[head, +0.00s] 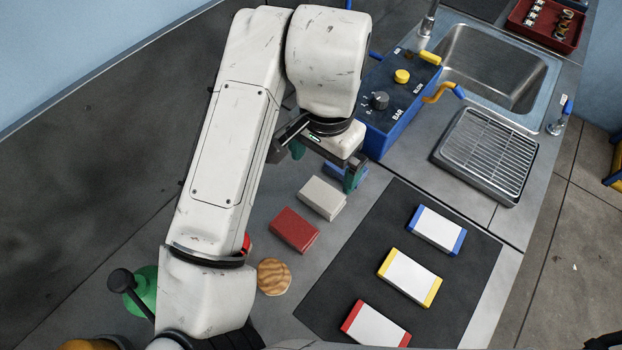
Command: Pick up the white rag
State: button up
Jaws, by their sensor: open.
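The white rag (321,198) looks like a folded, off-white, block-shaped piece. It lies flat on the grey bench, between a red folded piece (295,229) and a blue one (332,169). My gripper (325,164) is open and empty, with its green-tipped fingers pointing down. In the picture it is just above the white rag and over the blue piece, which the fingers partly hide. I cannot tell its exact height over the bench.
A black mat (345,270) with several white, colour-edged blocks lies to the right. A blue control box (398,103), a wire rack (487,152) and a sink (490,66) stand behind. A round tan piece (274,277) lies near my arm.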

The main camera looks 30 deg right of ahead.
aim_at(322, 193)
notch_tip(322, 193, down, 10)
jog(key=shift+w+d+p, duration=0.1)
jog(key=shift+p, duration=0.4)
jog(key=shift+c, duration=0.5)
jog(key=c, duration=0.6)
